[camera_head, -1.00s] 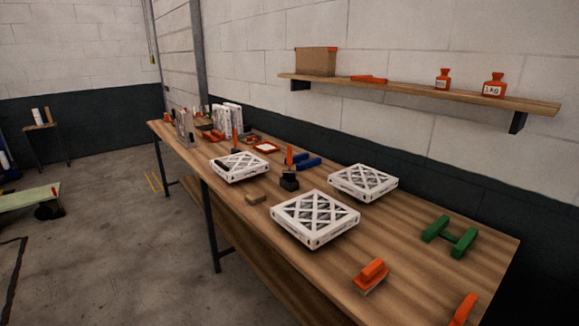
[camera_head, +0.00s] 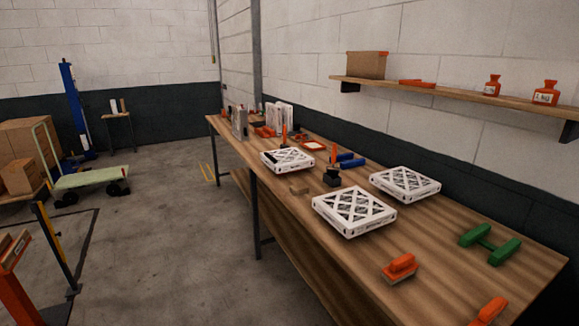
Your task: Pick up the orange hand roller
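I cannot tell for certain which object is the hand roller. An orange-handled tool (camera_head: 400,267) with a pale underside lies near the front edge of the wooden workbench (camera_head: 450,290). Another orange piece (camera_head: 489,311) is cut off by the bottom edge of the picture at the near end of the bench. Small orange items (camera_head: 265,131) stand at the far end, too small to make out. Neither of my grippers is in view.
A wall shelf (camera_head: 450,95) hangs above. A green-topped cart (camera_head: 92,176) stands left. The floor (camera_head: 190,260) before the bench is mostly clear.

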